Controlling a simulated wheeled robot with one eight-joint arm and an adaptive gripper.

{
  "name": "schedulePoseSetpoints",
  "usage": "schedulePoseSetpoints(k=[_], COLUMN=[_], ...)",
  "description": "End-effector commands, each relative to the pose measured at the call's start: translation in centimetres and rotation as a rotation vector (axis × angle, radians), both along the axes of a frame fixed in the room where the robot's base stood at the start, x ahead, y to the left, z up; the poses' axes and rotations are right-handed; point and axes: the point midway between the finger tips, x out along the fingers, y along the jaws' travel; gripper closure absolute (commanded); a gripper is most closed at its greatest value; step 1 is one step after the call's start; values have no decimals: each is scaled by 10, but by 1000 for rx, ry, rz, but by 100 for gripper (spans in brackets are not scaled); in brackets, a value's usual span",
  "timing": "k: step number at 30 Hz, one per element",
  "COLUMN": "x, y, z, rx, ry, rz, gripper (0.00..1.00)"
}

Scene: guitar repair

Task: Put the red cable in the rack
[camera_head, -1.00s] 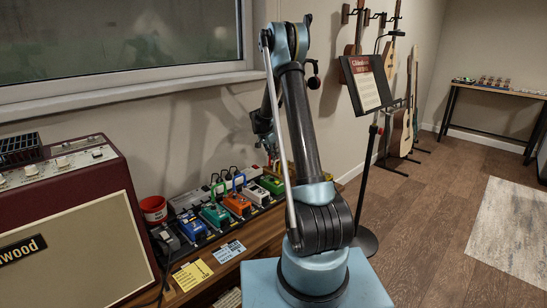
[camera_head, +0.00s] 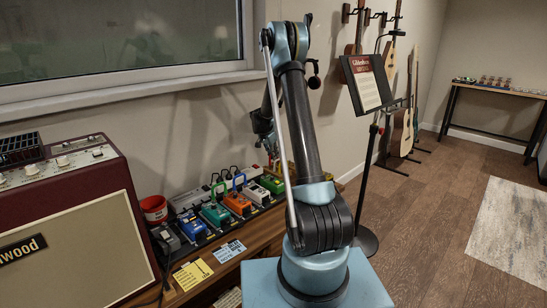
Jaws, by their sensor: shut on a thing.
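My gripper (camera_head: 268,143) is at the end of my bent arm, low by the wall above the far end of the pedal row. My own arm hides much of it. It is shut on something. A small patch of red (camera_head: 275,163) shows just below it; this looks like the red cable, but its shape is mostly hidden. No rack is clearly identifiable; a black slotted object (camera_head: 20,149) sits on the amplifier at the left.
The dark red amplifier (camera_head: 75,225) stands at the left on the wooden bench (camera_head: 262,233). A red tub (camera_head: 154,208) sits beside the pedals. A music stand (camera_head: 367,85) and guitars (camera_head: 402,130) are to the right. The floor farther right is open.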

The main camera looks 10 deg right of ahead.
Motion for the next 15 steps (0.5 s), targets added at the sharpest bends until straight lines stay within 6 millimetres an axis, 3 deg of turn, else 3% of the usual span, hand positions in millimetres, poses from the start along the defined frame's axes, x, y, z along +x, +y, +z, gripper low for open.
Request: schedulePoseSetpoints(k=[15], x=[0], y=[0], z=[-6], rx=[0], ry=[0], rz=[0], gripper=[100])
